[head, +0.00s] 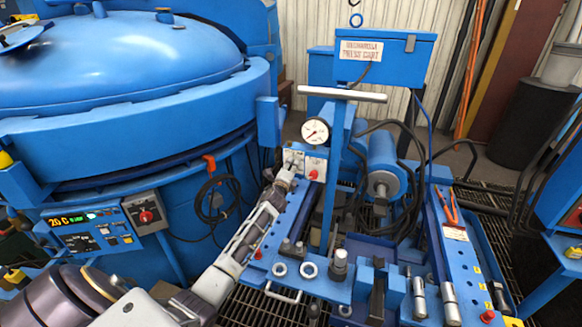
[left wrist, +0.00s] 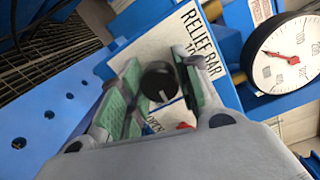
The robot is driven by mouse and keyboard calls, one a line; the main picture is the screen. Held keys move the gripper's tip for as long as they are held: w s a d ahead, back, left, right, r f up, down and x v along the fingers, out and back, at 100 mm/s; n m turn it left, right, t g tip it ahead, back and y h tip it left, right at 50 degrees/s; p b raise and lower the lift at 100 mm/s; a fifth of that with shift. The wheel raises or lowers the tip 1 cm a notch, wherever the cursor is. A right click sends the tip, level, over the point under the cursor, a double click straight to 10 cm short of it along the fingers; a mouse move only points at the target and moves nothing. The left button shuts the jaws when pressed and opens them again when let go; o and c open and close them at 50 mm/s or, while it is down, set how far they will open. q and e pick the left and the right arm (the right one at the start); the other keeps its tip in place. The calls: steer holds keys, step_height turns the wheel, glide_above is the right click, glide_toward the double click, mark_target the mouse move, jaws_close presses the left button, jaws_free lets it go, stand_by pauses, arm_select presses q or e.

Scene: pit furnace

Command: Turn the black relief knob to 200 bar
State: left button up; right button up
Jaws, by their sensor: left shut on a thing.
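The black relief knob (left wrist: 158,82) sits on a white plate lettered "RELIEF BAR" (left wrist: 205,40) in the left wrist view. A pale pointer line shows on its face. My left gripper (left wrist: 160,74) is shut on the knob, with green pads on either side of it. In the head view my left gripper (head: 285,178) reaches the plate (head: 293,158) on the blue press cart and hides most of the knob. The scale number the pointer is at cannot be read. My right gripper is in neither view.
A white pressure gauge (head: 315,131) with a red needle stands just above the plate. A red handle (head: 313,174) is close to the right of my gripper. A T-handled post (head: 335,150) rises beside it. The large blue furnace (head: 130,130) fills the left.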

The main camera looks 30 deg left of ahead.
arm_select(q)
steer(key=n+p, duration=0.2)
steer(key=n, duration=0.3)
steer(key=shift+n, duration=0.3)
steer(key=shift+f+n+h+p, duration=0.1)
steer(key=shift+n+h+p, duration=0.2)
steer(key=shift+n+p, duration=0.4)
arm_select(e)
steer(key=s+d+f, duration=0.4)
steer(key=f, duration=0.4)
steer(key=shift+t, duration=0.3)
arm_select(q)
steer(key=o, duration=1)
steer(key=shift+a, duration=0.1)
steer(key=shift+o, duration=0.2)
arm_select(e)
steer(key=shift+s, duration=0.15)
arm_select(q)
steer(key=shift+s, duration=0.1)
steer(key=v, duration=1.1)
steer(key=shift+s, duration=0.4)
